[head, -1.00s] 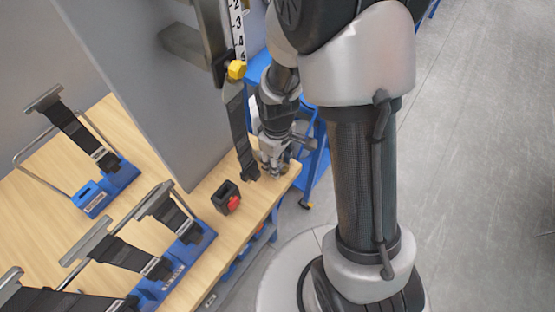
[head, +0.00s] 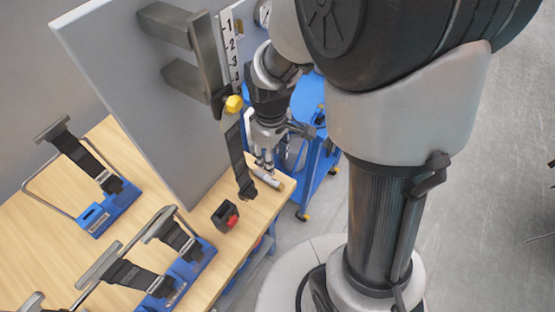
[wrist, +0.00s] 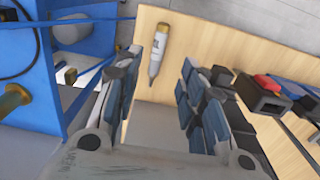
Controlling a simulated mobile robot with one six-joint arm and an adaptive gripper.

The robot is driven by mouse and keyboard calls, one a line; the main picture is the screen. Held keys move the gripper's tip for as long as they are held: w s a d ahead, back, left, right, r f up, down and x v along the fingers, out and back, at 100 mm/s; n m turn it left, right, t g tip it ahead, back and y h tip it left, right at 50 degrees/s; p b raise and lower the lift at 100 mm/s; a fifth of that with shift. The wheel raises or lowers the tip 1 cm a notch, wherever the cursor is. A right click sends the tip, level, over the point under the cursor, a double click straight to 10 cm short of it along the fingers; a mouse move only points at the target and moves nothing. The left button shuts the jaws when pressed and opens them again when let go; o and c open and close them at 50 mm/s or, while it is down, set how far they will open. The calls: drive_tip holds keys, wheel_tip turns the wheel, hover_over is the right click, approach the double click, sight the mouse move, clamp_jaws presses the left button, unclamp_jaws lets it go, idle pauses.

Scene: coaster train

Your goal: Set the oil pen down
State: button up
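The oil pen (head: 268,179) lies on its side on the wooden bench, near its front corner. My gripper (head: 264,163) is just above the pen in the head view. In the wrist view my gripper (wrist: 164,66) has its two fingers spread apart with nothing between their pads. The pen lies beyond the fingertips and looks clear of them.
A black block with a red part (head: 226,215) sits on the bench. A black strap (head: 239,160) hangs beside my gripper from the grey panel (head: 140,90). Blue strap holders (head: 108,208) stand at left. A blue cart (head: 318,165) is beyond the bench end.

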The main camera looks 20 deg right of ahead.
drive_tip(key=s+r+m+t, duration=0.4)
drive_tip(key=s+r+m, duration=0.3)
drive_tip(key=s+r, duration=0.7)
drive_tip(key=v, duration=0.3)
drive_tip(key=shift+w+d+r, duration=0.2)
drive_tip(key=shift+d+r, duration=0.1)
drive_tip(key=shift+r, duration=0.2)
drive_tip(key=shift+o, duration=0.4)
idle(0.6)
